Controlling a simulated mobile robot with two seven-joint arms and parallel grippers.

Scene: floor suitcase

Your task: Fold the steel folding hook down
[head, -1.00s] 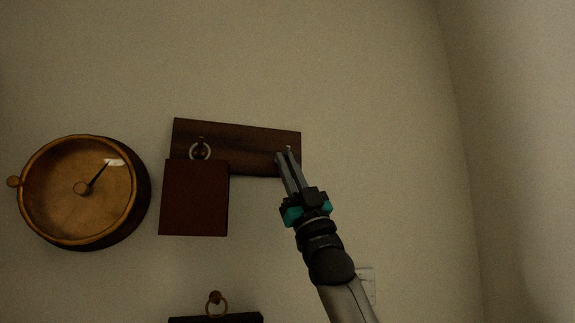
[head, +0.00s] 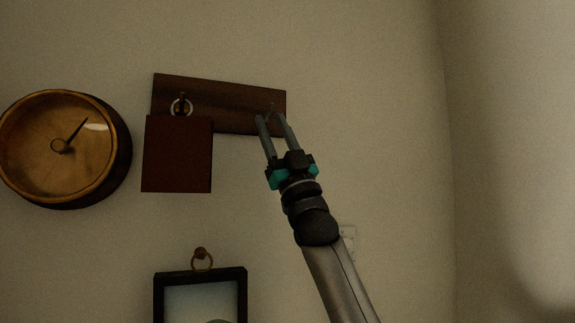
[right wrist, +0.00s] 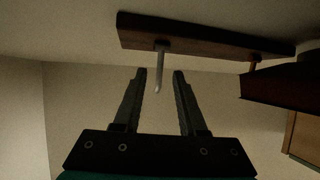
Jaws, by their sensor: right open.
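The steel folding hook (right wrist: 159,68) is a thin grey rod on the dark wooden board (right wrist: 210,38) in the right wrist view. It juts from the board, and its free end lies between my two fingers in that picture. In the head view the board (head: 225,97) is on the wall, and the hook is too small and dark to make out clearly near its right end. My right gripper (head: 271,117) is open, with its fingertips at the board's lower right part. I cannot tell whether a finger touches the hook. My left gripper is not in view.
A dark red square item (head: 178,155) hangs by a ring at the board's left end. A round brass clock-like gauge (head: 55,160) is further left. A framed picture (head: 200,300) hangs below. A wall socket (head: 348,240) sits behind my right arm. The wall right of the board is bare.

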